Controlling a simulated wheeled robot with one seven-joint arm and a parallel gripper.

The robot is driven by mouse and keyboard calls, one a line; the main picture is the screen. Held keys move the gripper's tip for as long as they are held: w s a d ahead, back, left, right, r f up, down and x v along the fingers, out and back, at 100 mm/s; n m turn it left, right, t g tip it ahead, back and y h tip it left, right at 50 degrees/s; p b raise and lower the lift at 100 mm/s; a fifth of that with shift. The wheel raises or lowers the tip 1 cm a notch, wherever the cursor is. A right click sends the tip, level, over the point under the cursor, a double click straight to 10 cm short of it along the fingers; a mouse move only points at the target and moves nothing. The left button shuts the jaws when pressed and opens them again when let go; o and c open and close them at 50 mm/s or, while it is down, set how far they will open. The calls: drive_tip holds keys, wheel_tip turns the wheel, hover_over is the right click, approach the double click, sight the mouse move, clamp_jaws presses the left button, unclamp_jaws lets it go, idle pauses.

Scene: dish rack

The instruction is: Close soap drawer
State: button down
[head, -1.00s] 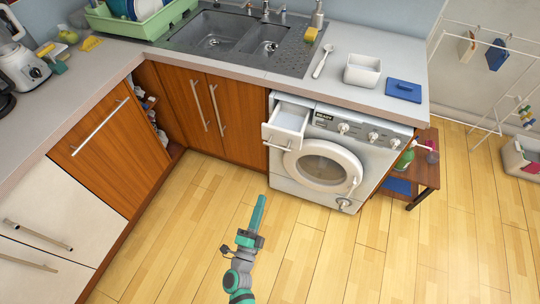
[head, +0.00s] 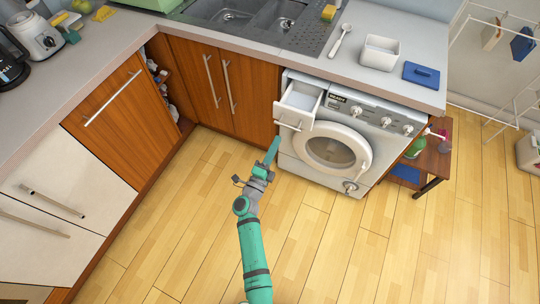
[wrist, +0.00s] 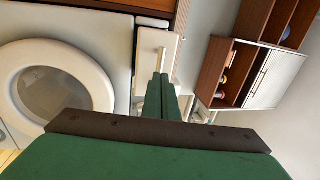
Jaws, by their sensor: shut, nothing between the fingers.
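The white soap drawer (head: 299,101) is pulled out at the upper left of the washing machine (head: 341,148). Its front with the handle (head: 289,125) faces me. My gripper (head: 273,144) is shut and empty, just below and to the left of the drawer front in the head view. In the wrist view the shut fingers (wrist: 160,88) point toward the drawer front (wrist: 154,52), overlapping its lower part. I cannot tell whether they touch it. The round machine door (head: 332,150) is shut.
Wooden cabinets (head: 200,88) stand left of the machine. The counter (head: 330,68) above holds a white container (head: 381,53), a spoon and a blue lid. A small brown side table (head: 432,160) stands to the right. The floor in front is clear.

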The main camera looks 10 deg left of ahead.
drive_tip(key=shift+x, duration=2.2)
